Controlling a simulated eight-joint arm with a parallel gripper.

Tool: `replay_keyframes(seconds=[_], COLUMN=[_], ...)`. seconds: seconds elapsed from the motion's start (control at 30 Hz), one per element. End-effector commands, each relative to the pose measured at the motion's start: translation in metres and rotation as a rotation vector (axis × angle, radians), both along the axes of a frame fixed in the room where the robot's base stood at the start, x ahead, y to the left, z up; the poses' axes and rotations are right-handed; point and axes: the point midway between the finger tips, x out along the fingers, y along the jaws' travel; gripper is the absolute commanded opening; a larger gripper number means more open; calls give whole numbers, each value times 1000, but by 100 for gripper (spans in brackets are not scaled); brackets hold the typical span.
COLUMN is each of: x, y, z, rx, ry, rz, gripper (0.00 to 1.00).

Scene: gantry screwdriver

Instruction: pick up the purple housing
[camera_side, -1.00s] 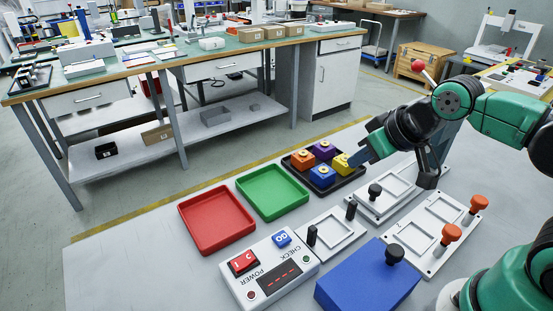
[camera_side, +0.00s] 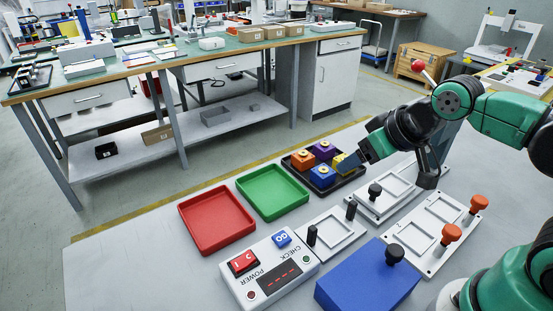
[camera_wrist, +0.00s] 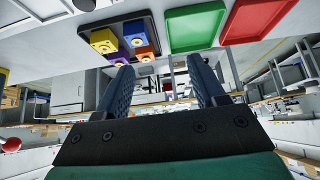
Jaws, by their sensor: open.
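The purple housing (camera_side: 325,147) sits in the black tray, at the back right beside the orange housing (camera_side: 302,159), behind the blue housing (camera_side: 321,176). In the wrist view the purple housing (camera_wrist: 117,58) shows only in part, beyond the yellow housing and near the left finger. My gripper (camera_side: 362,152) is over the right side of the tray, partly in front of the yellow housing (camera_side: 344,163) in the side view. The wrist view shows my gripper (camera_wrist: 163,68) with its two fingers wide apart and nothing between them. I cannot tell its height above the housings.
The black tray (camera_side: 348,181) has a raised rim. A green tray (camera_side: 272,194) and a red tray (camera_side: 216,222) lie to its left. White fixtures (camera_side: 385,190) with upright knobs, a power box (camera_side: 268,270) and a blue block (camera_side: 366,282) stand in front and to the right.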

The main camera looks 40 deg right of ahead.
Motion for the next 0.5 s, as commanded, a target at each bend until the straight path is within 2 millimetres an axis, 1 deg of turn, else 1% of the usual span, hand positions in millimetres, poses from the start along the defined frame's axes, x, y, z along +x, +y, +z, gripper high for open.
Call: replay_keyframes(seconds=[0.17,0.27,0.37,0.5], x=[1,8,24,58], y=[0,-4,-11,-29], z=[1,4,9,11], rx=[-1,-3,-7,-15], ry=[1,11,34,80], rz=[-1,-3,-9,-14], gripper=[63,63,63,63])
